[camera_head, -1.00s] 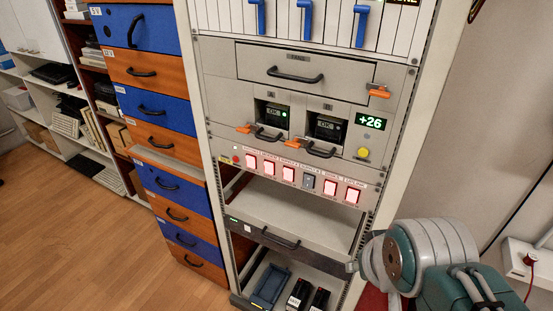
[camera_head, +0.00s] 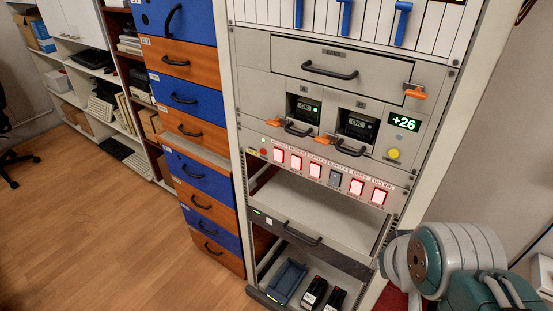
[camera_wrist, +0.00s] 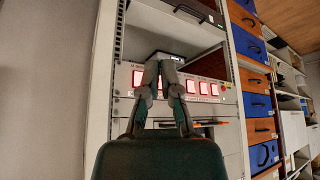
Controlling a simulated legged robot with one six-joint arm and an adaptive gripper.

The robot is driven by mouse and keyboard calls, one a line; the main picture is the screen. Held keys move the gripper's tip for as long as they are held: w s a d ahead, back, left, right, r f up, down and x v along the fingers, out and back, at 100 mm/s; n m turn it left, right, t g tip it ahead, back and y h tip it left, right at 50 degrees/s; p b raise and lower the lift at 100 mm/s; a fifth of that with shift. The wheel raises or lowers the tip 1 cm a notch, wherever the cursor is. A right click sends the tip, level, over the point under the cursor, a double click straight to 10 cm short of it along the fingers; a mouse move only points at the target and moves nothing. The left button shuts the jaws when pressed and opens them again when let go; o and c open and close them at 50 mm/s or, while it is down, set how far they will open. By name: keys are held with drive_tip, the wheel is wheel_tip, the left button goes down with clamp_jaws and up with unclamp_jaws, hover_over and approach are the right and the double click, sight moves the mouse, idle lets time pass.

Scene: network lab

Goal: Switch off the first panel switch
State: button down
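The switch panel (camera_head: 325,190) is a grey strip across the rack. It has a row of square switches and a small red button (camera_head: 263,152) at its left end. The leftmost switch (camera_head: 278,156) glows red-white. The others glow too, except a dark grey one (camera_head: 335,178). In the wrist view the row appears reversed, with the red button (camera_wrist: 222,87) at the right end.
A handled drawer (camera_head: 300,235) is below. Blue and orange drawers (camera_head: 205,180) stand left of the rack.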

drive_tip(key=w+a+f+n+t+y, duration=0.25)
drive_tip(key=w+a+n+t, duration=0.45)
drive_tip(key=w, duration=0.8)
drive_tip(key=w+a+f+n+t+y, duration=0.1)
drive_tip(key=w+a+f+n+t, duration=0.1)
drive_tip(key=a+n, duration=0.4)
drive_tip(key=w+a+f+n+t+y, duration=0.1)
drive_tip(key=w+a+f+n+t, duration=0.1)
drive_tip(key=a+n, duration=0.3)
drive_tip(key=f+n+t, duration=0.1)
drive_tip(key=n, duration=0.2)
drive_tip(key=shift+a+n, duration=0.3)
drive_tip(key=shift+a, duration=0.05)
approach(274, 153)
drive_tip(key=w+a, duration=0.3)
drive_tip(key=w, duration=0.1)
drive_tip(key=w+d, duration=0.1)
drive_tip(key=w, duration=0.1)
drive_tip(key=shift+w+d, duration=0.2)
drive_tip(key=shift+w, duration=0.1)
